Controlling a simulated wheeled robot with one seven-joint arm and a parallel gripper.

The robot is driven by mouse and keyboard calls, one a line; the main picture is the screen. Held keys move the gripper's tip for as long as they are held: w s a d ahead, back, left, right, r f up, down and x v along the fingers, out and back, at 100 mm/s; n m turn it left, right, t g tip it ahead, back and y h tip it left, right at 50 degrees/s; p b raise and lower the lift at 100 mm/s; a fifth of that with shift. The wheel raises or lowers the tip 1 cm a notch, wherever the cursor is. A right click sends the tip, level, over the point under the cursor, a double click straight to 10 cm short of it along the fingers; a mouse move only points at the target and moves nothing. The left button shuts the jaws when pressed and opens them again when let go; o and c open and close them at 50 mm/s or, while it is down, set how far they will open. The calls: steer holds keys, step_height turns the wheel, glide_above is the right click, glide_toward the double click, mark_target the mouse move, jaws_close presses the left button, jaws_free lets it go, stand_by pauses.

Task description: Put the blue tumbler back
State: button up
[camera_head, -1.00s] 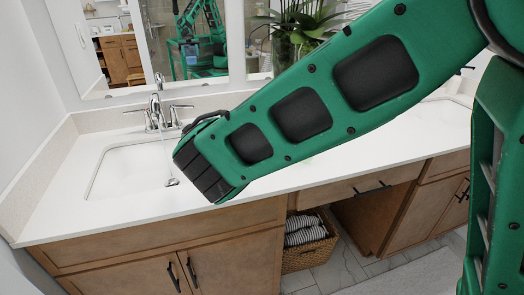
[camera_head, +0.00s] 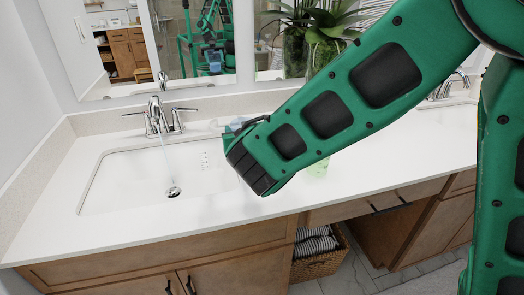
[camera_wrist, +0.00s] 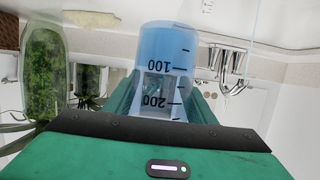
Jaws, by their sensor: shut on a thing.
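The blue tumbler (camera_wrist: 165,50) is clear blue with black measuring marks, 100 and 200. In the wrist view it sits between the fingers of my gripper (camera_wrist: 158,103), which is shut on it. The wrist picture is upside down. In the head view my forearm hides most of the gripper; a small pale blue patch (camera_head: 236,124) shows just beyond the arm's end, near the sink's right edge. The mirror also shows a blue shape at my gripper. What is inside the tumbler is unclear.
The white sink (camera_head: 125,180) and its chrome faucet (camera_head: 154,115) are at left; a faint streak under the spout looks like water. A leafy plant (camera_head: 315,45) stands at the back. A pale green translucent thing (camera_head: 318,168) shows below my arm. The front counter is clear.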

steer(key=shift+w+d+f, duration=0.35)
steer(key=shift+d+f, duration=0.55)
steer(key=shift+f, duration=0.35)
steer(key=shift+w+d+f, duration=0.3)
steer(key=shift+d+f, duration=0.6)
steer(key=shift+f, duration=0.3)
steer(key=shift+w+d+f, duration=0.35)
steer(key=shift+d+f, duration=0.55)
steer(key=shift+f, duration=0.35)
steer(key=o, duration=1.1)
steer(key=shift+f, duration=0.15)
steer(key=shift+o, duration=0.2)
